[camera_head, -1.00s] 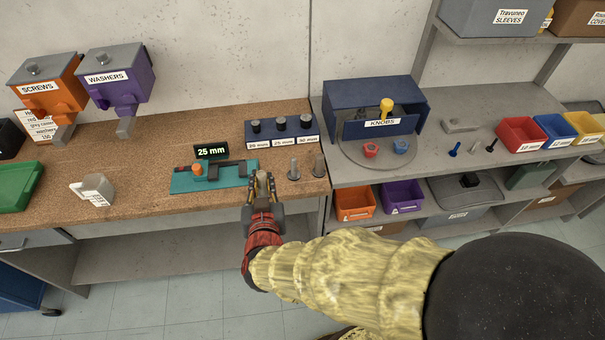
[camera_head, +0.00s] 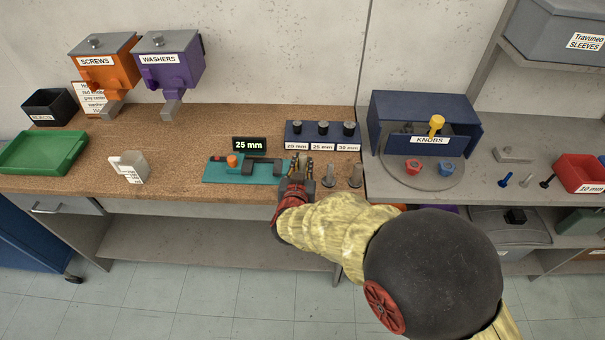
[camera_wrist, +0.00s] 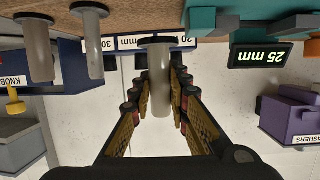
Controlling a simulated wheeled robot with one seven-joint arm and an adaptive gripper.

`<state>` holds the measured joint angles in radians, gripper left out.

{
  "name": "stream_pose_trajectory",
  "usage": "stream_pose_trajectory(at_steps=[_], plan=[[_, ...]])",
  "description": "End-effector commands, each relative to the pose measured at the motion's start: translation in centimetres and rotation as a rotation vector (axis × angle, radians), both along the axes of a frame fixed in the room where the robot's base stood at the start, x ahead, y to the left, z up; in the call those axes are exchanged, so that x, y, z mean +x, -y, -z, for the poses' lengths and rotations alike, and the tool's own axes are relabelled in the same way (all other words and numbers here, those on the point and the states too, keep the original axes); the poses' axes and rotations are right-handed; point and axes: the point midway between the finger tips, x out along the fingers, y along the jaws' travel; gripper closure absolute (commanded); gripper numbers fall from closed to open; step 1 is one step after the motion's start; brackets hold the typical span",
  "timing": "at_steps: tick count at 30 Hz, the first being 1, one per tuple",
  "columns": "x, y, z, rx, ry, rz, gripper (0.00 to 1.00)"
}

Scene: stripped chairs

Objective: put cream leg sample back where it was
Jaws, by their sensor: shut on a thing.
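My gripper (camera_head: 299,172) is at the front of the workbench, just right of the teal gauge (camera_head: 222,172) with its 25 mm display (camera_head: 249,144). In the wrist view, which is upside down, my gripper (camera_wrist: 160,72) has its fingers on both sides of a pale cream-grey leg sample (camera_wrist: 160,88), a cylinder with a wider dark flange. My gripper is shut on it. Two similar leg samples (camera_head: 328,176) (camera_head: 356,176) stand to the right of my gripper, apart from it. Whether the held sample touches the bench is unclear.
A blue rack (camera_head: 296,137) labelled 20, 25 and 30 mm stands behind my gripper. The blue knobs box (camera_head: 388,112) and a round tray (camera_head: 391,181) are to the right. A white labelled block (camera_head: 127,167) and green tray (camera_head: 43,152) are left, with bare bench around them.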

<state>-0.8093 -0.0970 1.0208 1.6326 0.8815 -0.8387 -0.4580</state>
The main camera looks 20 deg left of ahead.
Motion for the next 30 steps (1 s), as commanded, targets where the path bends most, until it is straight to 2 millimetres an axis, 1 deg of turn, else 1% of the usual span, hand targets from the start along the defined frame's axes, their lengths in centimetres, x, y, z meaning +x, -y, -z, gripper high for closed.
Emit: stream_pose_trajectory(at_steps=[6,8,12,13,21,26,27,30], plan=[[0.8,-0.3,1.1,0.000,0.001,0.000,1.00],[1.2,-0.5,1.8,-0.001,-0.001,0.001,1.00],[1.1,-0.4,4.1,0.000,-0.001,0.000,1.00],[1.1,-0.4,4.4,0.000,0.000,0.000,1.00],[1.1,-0.5,4.3,0.001,0.002,0.000,1.00],[1.1,-0.4,4.8,0.000,0.001,0.000,1.00],[1.1,-0.4,4.7,0.000,0.001,0.000,0.80],[1.1,-0.4,4.7,0.000,0.000,0.000,0.75]])
